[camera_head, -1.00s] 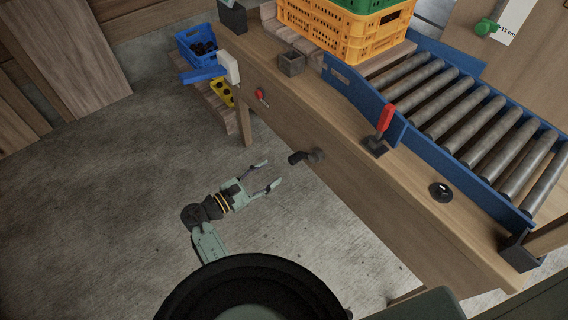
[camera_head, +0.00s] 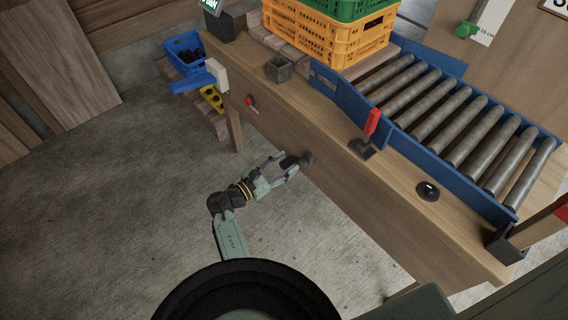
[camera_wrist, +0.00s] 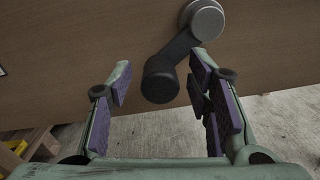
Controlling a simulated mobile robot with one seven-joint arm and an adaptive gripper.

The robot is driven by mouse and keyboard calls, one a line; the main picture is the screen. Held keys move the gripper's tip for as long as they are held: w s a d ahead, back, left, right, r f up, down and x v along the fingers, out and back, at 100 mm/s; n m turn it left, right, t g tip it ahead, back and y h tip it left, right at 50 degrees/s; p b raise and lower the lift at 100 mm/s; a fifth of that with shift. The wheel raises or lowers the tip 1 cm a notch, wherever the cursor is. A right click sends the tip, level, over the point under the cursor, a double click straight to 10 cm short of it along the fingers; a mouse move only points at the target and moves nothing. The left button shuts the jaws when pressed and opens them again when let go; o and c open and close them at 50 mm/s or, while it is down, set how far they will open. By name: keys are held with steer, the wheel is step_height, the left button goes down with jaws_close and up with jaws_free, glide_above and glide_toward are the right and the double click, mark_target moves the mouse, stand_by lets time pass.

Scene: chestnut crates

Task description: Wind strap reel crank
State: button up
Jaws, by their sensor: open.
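The crank (camera_head: 292,161) is a dark arm with a black knob, on a round grey hub (camera_head: 306,158) on the wooden bench front. In the wrist view the knob (camera_wrist: 160,80) hangs lower left of the silver hub (camera_wrist: 203,20). My gripper (camera_head: 284,163) is open at the crank. In the wrist view its fingers (camera_wrist: 163,88) stand on either side of the knob, with a visible gap at the left. Whether the right finger touches the crank arm, I cannot tell. No strap shows.
The wooden bench front (camera_head: 350,205) stands close beyond my gripper. On the bench are a red-handled lever (camera_head: 371,125), a roller conveyor (camera_head: 450,115) and a yellow crate (camera_head: 330,38). A red button (camera_head: 250,101) sits on the front. The concrete floor (camera_head: 130,210) is clear at the left.

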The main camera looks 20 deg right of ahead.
steer(key=shift+c, duration=0.5)
jaws_close()
stand_by(0.4)
